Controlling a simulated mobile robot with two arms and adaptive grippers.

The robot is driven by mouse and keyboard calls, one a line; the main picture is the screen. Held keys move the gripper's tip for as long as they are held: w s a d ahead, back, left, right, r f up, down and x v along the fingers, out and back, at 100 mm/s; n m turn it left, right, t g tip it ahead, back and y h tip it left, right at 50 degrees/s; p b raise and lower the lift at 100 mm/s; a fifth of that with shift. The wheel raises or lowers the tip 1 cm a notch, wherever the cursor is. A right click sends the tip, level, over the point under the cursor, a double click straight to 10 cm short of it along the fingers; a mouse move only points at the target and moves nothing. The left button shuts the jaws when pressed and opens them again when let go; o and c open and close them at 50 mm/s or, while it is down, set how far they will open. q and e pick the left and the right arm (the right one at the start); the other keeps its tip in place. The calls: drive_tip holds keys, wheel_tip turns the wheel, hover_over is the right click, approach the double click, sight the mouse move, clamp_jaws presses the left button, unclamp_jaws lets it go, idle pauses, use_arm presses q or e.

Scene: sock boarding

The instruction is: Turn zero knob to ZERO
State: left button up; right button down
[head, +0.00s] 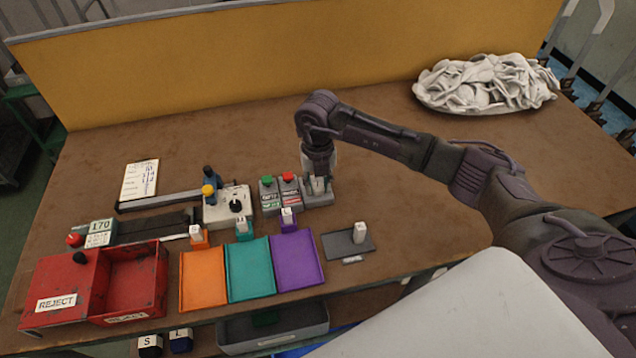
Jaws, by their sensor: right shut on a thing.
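My right gripper (318,184) points straight down at a small grey block (320,199) just right of the button box. It is shut on a small part on top of that block, mostly hidden by the fingers; I cannot tell whether this is the zero knob. A black knob (235,206) sits on a white box (223,215) to the left, apart from the gripper. Its marks are too small to read. A red knob (75,240) is beside the display reading 170 (101,226). My left gripper is not in view.
The button box (270,206) carries a green and a red button. Orange (203,282), teal (249,275) and purple (296,268) trays lie in front, with red reject bins (137,287) at left. White socks (485,84) are heaped at the back right. The right table is clear.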

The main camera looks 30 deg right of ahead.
sight(318, 187)
drive_tip(key=m, duration=0.5)
drive_tip(key=shift+r+m, duration=0.1)
drive_tip(key=shift+m, duration=0.3)
drive_tip(key=shift+w, duration=0.1)
idle(0.3)
drive_tip(key=c, duration=0.8)
unclamp_jaws()
wheel_tip(318, 187, up, 12)
